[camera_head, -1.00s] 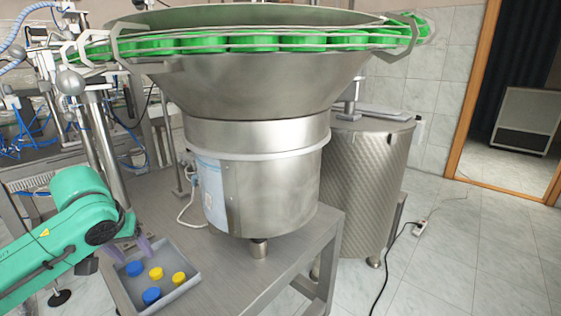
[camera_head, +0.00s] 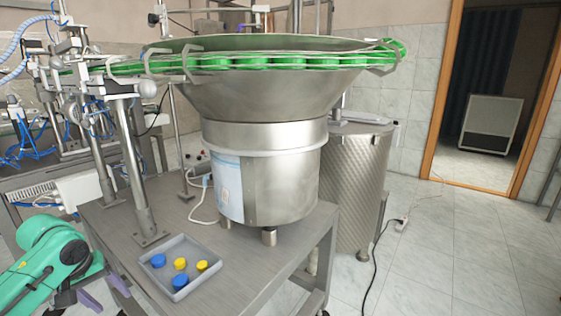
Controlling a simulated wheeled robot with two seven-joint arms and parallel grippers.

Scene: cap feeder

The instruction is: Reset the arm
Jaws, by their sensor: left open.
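My left arm is green and comes in from the lower left. Its gripper (camera_head: 104,292), with purple-grey fingers, is open and empty, left of the table's front edge and apart from the grey tray (camera_head: 211,258). The tray lies on the metal table and holds two blue caps, one at the back (camera_head: 158,261) and one at the front (camera_head: 180,282), and two yellow caps, one in the middle (camera_head: 180,264) and one at the right (camera_head: 202,266). My right gripper is out of view.
The steel cap feeder bowl (camera_head: 262,97) stands on the metal table (camera_head: 240,268), with green caps along its rim track (camera_head: 250,62). Metal posts (camera_head: 135,165) rise left of the tray. A patterned steel drum (camera_head: 352,185) stands behind at the right.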

